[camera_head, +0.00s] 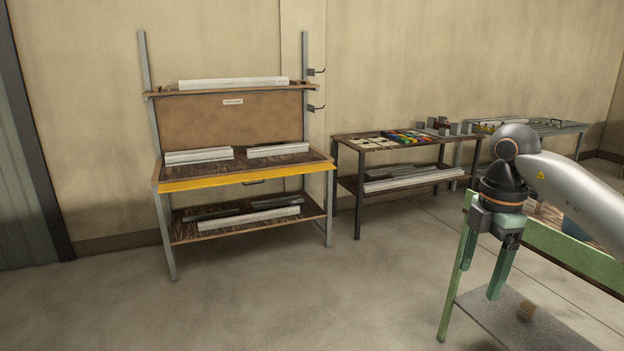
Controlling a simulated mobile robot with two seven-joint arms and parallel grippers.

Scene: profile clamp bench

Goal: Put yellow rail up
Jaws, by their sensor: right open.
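A yellow rail (245,176) runs along the front edge of the wooden workbench top (320,169) on the left. It lies level, spans nearly the whole width, and appears to touch the bench edge. My right gripper (482,276) hangs fingers down at the right of the view, in front of a green-framed table. It is open, with nothing between its fingers, and well apart from the yellow rail. My left gripper is not in view.
The bench has pale profiles (198,155) on top, an upper shelf (160,93) and a lower shelf (185,235). A dark table (345,144) with coloured items stands to its right. The green table (580,258) is beside my right arm. The floor before the bench is clear.

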